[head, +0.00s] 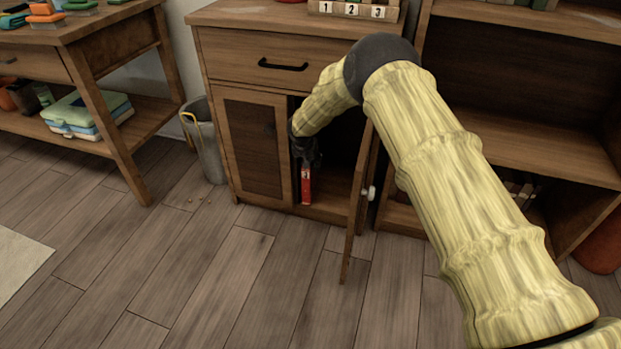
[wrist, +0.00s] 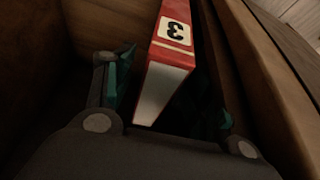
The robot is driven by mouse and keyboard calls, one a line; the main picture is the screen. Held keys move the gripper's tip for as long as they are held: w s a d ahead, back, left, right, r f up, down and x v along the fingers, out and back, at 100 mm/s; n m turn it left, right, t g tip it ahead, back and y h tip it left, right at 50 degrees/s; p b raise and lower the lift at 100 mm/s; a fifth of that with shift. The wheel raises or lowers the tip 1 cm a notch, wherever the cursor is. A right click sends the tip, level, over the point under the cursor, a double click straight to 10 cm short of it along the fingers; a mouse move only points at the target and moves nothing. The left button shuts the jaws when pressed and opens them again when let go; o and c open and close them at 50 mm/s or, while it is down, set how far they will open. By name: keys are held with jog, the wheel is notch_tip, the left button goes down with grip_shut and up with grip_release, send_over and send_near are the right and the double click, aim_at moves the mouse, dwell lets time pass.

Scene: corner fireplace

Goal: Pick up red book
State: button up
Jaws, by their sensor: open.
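The red book (head: 306,188) stands upright inside the open cabinet (head: 215,90), near the front edge of its floor. In the wrist view the red book (wrist: 174,58) shows a white label with a black 3 and its pale page edges. My gripper (head: 306,160) reaches into the cabinet from above the book. In the wrist view my gripper (wrist: 174,92) is open, with one finger on each side of the book. A gap shows at the right finger; contact at the left finger cannot be told. The lower part of the book is hidden in the wrist view.
The cabinet door (head: 358,205) stands open toward the floor, just right of my forearm. A grey bin (head: 205,145) stands left of the cabinet. A shelf unit (head: 520,135) is at the right, and a wooden table (head: 75,30) at the left. The front floor is clear.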

jog(key=shift+w+b+x, duration=0.2)
jog(key=shift+b+x, duration=0.7)
jog(key=shift+x, duration=0.45)
jog(key=shift+w+b+x, duration=0.2)
jog(key=shift+b+x, duration=0.65)
jog(key=shift+x, duration=0.5)
jog(key=shift+d, duration=0.15)
jog(key=c, duration=1.2)
